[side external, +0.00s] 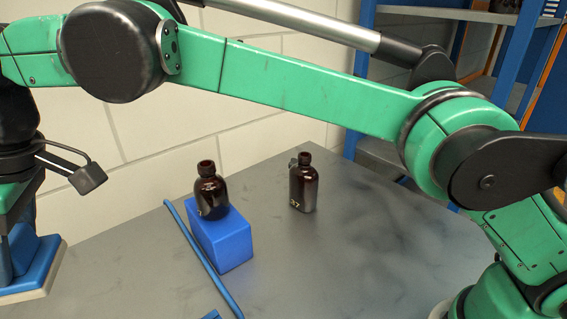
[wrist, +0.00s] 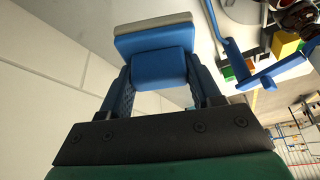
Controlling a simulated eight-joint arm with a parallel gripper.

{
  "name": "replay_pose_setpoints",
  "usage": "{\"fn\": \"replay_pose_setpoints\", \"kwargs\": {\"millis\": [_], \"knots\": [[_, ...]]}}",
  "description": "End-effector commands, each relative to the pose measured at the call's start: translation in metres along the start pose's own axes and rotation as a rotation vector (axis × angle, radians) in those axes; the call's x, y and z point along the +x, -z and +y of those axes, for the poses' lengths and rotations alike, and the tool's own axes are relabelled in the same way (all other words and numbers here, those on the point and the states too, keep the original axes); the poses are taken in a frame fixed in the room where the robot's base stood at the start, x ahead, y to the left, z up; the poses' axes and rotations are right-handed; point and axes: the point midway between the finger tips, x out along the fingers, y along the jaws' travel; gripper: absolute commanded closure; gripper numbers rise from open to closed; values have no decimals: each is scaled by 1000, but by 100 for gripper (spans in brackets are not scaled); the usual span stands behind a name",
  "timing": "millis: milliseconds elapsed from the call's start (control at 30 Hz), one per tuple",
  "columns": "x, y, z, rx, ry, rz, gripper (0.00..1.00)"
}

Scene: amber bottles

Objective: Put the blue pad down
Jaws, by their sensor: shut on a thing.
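The blue pad, with a pale layer on its outer face, is in my gripper. In the side external view the pad (side external: 38,268) is at the lower left, low and pale side down, with my gripper (side external: 22,238) directly above it. I cannot tell whether the pad touches the surface below. In the wrist view my gripper (wrist: 157,72) has its two blue fingers shut on the pad's narrower block, and the pad's wide part (wrist: 152,38) lies beyond the fingertips.
A brown bottle (side external: 210,193) stands on a blue block (side external: 228,246); another bottle (side external: 303,185) stands on the grey table (side external: 370,245). A blue rail (side external: 203,258) lies left of the block. Small coloured blocks (wrist: 285,44) show in the wrist view.

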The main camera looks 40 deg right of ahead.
Motion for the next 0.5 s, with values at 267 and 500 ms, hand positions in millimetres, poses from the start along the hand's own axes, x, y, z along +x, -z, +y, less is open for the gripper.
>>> {"fn": "replay_pose_setpoints", "kwargs": {"millis": [267, 500], "knots": [[-18, 0, 6, -2, 1, 0, 100], [-50, -49, 63, -32, 14, 1, 100]]}}
